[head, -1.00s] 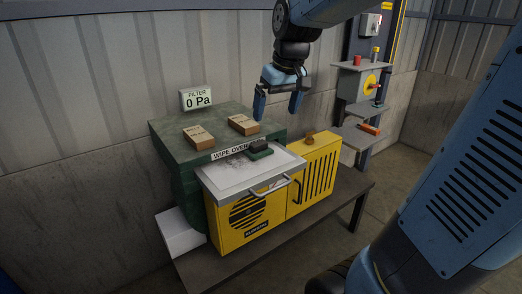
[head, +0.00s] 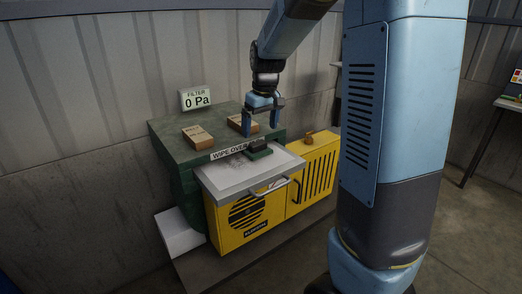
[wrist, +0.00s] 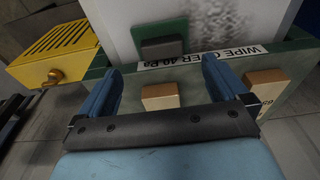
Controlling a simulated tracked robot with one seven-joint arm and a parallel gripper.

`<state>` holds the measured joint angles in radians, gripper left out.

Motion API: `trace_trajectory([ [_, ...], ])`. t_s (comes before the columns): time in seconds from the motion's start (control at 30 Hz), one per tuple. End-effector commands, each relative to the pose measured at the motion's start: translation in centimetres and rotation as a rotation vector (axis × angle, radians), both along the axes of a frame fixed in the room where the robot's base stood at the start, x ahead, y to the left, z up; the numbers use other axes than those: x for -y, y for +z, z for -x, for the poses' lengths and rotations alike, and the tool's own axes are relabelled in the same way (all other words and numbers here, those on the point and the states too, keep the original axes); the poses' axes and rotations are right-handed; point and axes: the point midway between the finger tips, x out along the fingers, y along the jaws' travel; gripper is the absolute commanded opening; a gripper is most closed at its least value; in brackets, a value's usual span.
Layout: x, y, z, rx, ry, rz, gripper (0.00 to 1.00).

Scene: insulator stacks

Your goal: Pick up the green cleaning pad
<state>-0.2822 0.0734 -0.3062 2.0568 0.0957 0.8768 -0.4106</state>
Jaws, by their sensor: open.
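The green cleaning pad (head: 259,153) has a dark grey block on top. It lies on the white tray (head: 225,184) at the front of the green cabinet. In the wrist view the pad (wrist: 177,31) shows beyond my fingertips, near the upper middle. My gripper (head: 261,126) points down, open and empty, above and slightly behind the pad. In the wrist view my gripper (wrist: 162,68) has its two blue fingers wide apart, with nothing between them touching either one.
Two tan boxes (head: 197,138) lie on the green cabinet top; my gripper partly covers the right one. A display (head: 196,100) reads "0 Pa". A "WIPE OVER 40 Pa" label (wrist: 200,56) lies beside the tray. A yellow cabinet (head: 318,167) with a brass knob (head: 309,135) stands right.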

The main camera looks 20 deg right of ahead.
Motion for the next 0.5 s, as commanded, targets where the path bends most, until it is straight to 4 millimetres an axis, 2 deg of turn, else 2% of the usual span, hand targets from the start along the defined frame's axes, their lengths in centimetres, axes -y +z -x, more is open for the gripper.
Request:
trace_trajectory([
  [0.1,-0.1,-1.5,-0.2,-0.002,0.001,0.0,1.0],
  [0.37,-0.3,-3.0,-0.4,0.0,0.001,0.0,1.0],
  [0.5,-0.5,-4.9,-0.6,-0.002,0.0,0.0,1.0],
])
